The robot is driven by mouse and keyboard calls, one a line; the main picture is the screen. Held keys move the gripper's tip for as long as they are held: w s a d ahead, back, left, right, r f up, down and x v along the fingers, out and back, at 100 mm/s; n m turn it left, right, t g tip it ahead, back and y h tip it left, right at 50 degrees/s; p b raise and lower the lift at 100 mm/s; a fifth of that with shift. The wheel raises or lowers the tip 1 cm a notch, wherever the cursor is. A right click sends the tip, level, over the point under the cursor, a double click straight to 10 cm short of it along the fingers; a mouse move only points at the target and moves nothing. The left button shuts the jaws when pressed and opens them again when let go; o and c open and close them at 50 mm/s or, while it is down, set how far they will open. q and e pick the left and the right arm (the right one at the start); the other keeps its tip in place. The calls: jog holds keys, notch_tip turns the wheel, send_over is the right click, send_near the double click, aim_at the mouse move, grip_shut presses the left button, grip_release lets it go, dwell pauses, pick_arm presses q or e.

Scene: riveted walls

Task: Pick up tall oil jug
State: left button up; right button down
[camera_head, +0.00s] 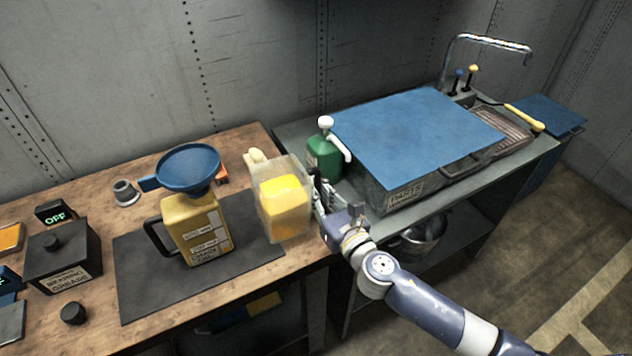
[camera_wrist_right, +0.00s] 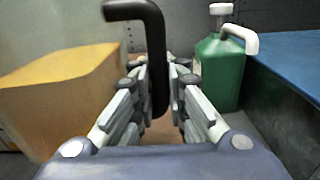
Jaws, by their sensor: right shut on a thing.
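A tall translucent jug (camera_head: 283,208) with yellow oil inside is near the right end of the wooden bench. A cream spout or cap (camera_head: 256,158) shows at its top. My right gripper (camera_head: 318,196) is at the jug's right side, shut on its black handle. In the right wrist view, my right gripper's fingers (camera_wrist_right: 160,90) close around the black handle (camera_wrist_right: 157,60), and the jug's yellow body (camera_wrist_right: 65,90) fills the left. I cannot tell whether the jug's base touches the bench. My left gripper is not in view.
A yellow can (camera_head: 196,235) with a blue funnel (camera_head: 188,168) stands on the dark mat (camera_head: 145,275), left of the jug. A green pump bottle (camera_head: 325,158) stands close behind my right gripper. The parts washer's blue lid (camera_head: 415,135) is to the right.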

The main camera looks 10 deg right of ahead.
aim_at(304, 212)
jog(key=shift+s+a+r+b, duration=0.25)
jog(key=shift+s+a, duration=0.15)
jog(key=shift+s, duration=1.55)
jog(key=shift+s+a+r+b, duration=0.2)
jog(key=shift+s+a, duration=0.15)
jog(key=shift+s, duration=1.6)
jog(key=shift+s+a+r+b, duration=0.25)
jog(key=shift+s+a, duration=0.15)
jog(key=shift+s, duration=1.55)
jog(key=shift+s, duration=0.1)
